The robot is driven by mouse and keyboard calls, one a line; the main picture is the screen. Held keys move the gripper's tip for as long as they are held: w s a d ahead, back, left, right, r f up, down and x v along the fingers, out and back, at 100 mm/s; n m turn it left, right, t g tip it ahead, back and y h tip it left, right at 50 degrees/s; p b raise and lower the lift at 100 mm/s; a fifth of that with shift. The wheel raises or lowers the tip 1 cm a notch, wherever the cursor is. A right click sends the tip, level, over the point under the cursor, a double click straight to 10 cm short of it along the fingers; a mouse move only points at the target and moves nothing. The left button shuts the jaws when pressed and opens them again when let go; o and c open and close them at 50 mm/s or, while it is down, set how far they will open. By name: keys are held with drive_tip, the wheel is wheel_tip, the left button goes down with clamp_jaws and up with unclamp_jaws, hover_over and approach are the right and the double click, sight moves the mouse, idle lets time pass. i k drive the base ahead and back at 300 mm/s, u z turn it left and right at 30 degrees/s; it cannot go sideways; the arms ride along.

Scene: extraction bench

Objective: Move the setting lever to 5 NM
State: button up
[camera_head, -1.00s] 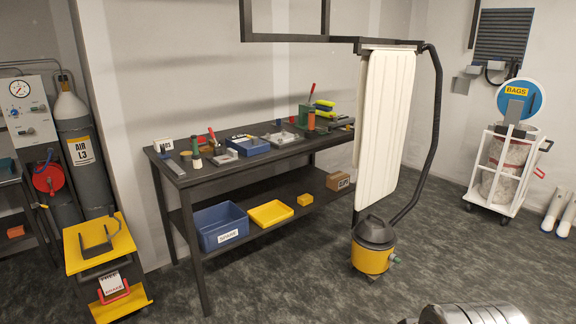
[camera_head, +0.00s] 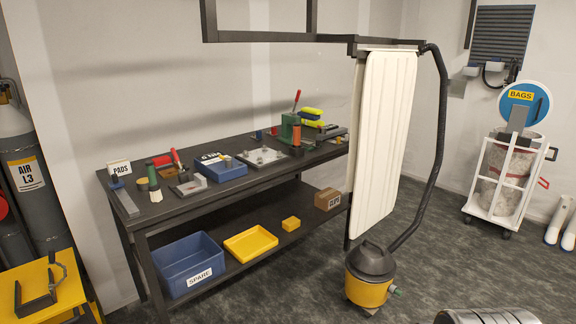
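A dark workbench (camera_head: 235,185) stands along the wall at left and centre. On it is a green upright device (camera_head: 290,128) with a thin red-tipped lever (camera_head: 297,100) leaning upward. No 5 NM marking can be read, so I cannot tell which of these is the setting lever. My gripper is not in view. A rounded silvery part at the bottom right edge may belong to my arm.
A white hanging panel (camera_head: 383,150) and black hose (camera_head: 440,130) stand at the bench's right end, above a yellow-black vacuum (camera_head: 371,275). A blue SPARE bin (camera_head: 190,262) and yellow tray (camera_head: 250,243) sit on the lower shelf.

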sight(228, 161)
drive_tip(key=u, duration=0.2)
drive_tip(key=i, duration=1.85)
drive_tip(key=u, duration=0.85)
drive_tip(key=i, duration=0.7)
drive_tip(key=u, duration=0.75)
drive_tip(key=i, duration=0.65)
drive_tip(key=u, duration=0.3)
